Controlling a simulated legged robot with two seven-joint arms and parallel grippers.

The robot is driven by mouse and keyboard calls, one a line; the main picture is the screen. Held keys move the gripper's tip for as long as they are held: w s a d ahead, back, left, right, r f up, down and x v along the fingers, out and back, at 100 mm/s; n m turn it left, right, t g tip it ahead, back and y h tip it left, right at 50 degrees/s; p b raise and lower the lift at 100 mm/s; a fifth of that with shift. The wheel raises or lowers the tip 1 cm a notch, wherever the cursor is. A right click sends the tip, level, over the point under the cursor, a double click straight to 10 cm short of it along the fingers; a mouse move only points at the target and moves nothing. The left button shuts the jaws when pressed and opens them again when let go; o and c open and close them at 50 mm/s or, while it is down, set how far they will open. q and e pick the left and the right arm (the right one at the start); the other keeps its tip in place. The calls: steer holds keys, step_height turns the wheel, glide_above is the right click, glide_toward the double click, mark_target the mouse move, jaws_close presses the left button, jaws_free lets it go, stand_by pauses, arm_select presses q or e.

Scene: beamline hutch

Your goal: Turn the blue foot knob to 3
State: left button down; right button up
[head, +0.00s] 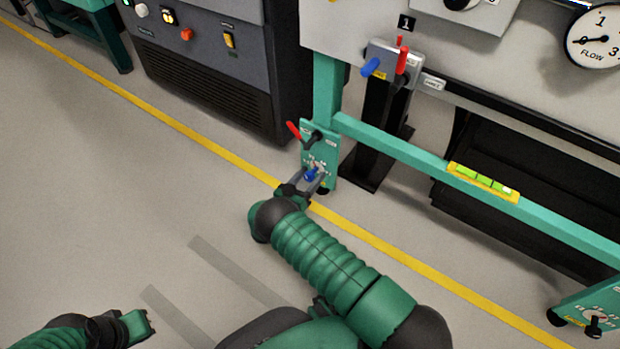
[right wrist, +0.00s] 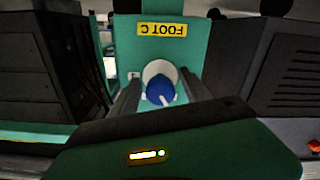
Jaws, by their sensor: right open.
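The blue foot knob (head: 311,174) sits on a teal foot plate (head: 330,152) at the base of the frame's leg. In the right wrist view the blue knob (right wrist: 160,91) shows on a white round base, under an upside-down yellow "FOOT C" label (right wrist: 162,29). A pale pointer mark on it points down and to the right in that view. The scale numbers are too small to read. My right gripper (head: 313,181) is open, with one finger on each side of the knob; contact cannot be told. My left gripper (head: 140,326) is low at the left, away from the knob; its jaws are unclear.
A dark cabinet (head: 215,70) stands behind left. Open floor lies at the left.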

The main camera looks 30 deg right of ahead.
jaws_close()
steer(key=shift+m, duration=0.3)
steer(key=m+p, duration=0.1)
steer(key=m, duration=0.5)
steer(key=m+p, duration=0.1)
steer(key=m, duration=0.4)
steer(key=shift+m, duration=0.3)
steer(key=m+p, duration=0.2)
steer(key=m, duration=0.4)
steer(key=shift+a+r, duration=0.1)
steer(key=m+p, duration=0.1)
steer(key=m, duration=0.4)
steer(key=shift+m+p, duration=0.3)
steer(key=shift+m, duration=0.1)
